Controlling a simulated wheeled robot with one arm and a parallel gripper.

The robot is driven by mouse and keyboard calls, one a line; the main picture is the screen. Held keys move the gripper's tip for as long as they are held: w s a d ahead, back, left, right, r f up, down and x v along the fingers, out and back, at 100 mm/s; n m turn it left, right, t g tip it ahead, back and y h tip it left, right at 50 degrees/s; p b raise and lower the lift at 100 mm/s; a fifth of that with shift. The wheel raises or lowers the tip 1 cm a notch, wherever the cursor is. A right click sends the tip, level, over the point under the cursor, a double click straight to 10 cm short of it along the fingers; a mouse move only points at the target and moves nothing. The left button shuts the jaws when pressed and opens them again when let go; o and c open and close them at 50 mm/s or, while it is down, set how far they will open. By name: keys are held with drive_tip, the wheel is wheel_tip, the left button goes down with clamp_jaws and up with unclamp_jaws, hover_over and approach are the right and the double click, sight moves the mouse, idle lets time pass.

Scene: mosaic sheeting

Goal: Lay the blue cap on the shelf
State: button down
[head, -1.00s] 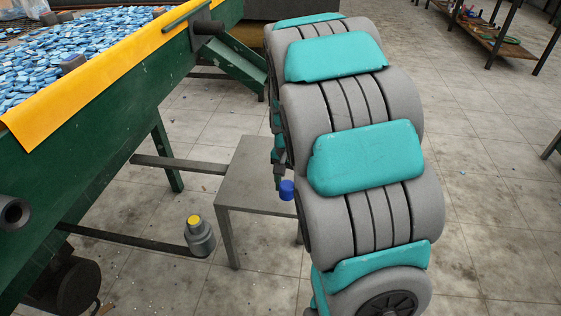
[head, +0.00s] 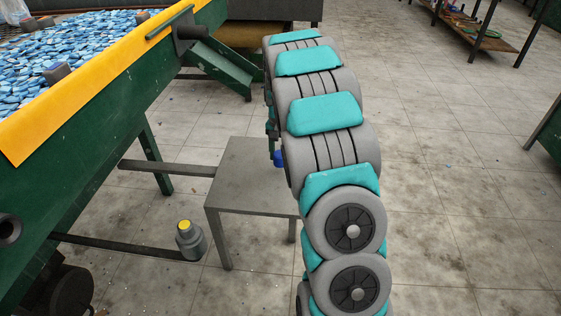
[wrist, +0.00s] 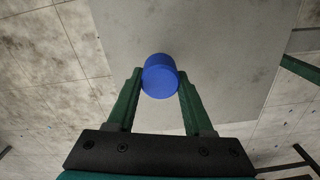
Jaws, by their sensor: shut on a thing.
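The blue cap (wrist: 160,76) is a short blue cylinder held between the two green fingertips of my gripper (wrist: 160,88) in the wrist view. In the head view a small part of the blue cap (head: 278,159) shows at the left edge of my arm, which hides most of my gripper. Below the cap in the wrist view is a plain grey surface, which appears to be the top of the small grey table (head: 236,178). A shelf (head: 484,30) with a brown board and dark legs stands at the far upper right of the head view.
A green trough (head: 100,110) with a yellow edge, full of blue pieces (head: 70,55), fills the left. A grey bottle with a yellow cap (head: 190,240) stands below it. Tiled floor (head: 450,180) at the right is clear. Several small items lie on the shelf.

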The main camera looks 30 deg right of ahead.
sight(280, 170)
drive_tip(key=shift+w+f, duration=0.1)
drive_tip(key=shift+f, duration=1.65)
drive_tip(key=shift+f, duration=0.2)
drive_tip(key=shift+c, duration=1.4)
unclamp_jaws()
